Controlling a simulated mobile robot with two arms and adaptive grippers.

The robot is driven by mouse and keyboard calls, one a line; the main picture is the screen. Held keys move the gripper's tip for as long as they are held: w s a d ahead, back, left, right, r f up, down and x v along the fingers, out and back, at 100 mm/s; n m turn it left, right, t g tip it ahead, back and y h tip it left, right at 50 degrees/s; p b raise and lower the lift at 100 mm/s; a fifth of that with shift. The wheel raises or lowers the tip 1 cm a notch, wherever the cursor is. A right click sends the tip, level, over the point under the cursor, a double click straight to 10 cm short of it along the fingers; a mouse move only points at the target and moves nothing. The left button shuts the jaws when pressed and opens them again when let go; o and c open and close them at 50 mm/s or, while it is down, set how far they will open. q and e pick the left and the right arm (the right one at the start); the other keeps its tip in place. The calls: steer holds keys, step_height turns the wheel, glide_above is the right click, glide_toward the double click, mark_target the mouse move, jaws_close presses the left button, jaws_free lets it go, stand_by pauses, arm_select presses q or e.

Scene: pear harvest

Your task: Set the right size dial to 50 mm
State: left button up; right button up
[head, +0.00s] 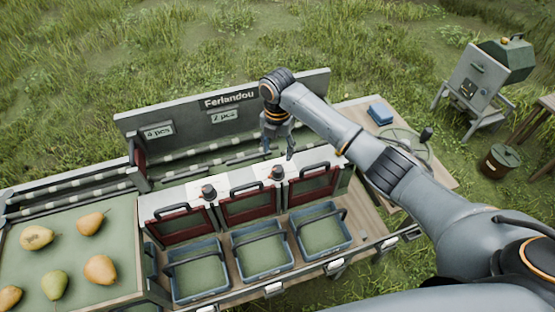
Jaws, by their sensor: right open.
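The right size dial (277,172) is a small dark knob on the pale top of the sorting machine, between the middle and right red-framed doors. Its scale is too small to read. A second dial (208,192) sits further left between the left and middle doors. My right gripper (278,153) points down just above and behind the right dial, with its fingers apart and nothing between them. It looks apart from the dial, though the exact gap is hard to judge. My left gripper is out of view.
Three blue baskets (288,252) with handles stand in front of the doors. Several pears (101,269) lie on the green tray (125,237) at left. A signboard (187,117) rises behind the gripper. A blue box (380,114) and round scale lie at right.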

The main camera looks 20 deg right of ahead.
steer(key=shift+r, duration=1.8)
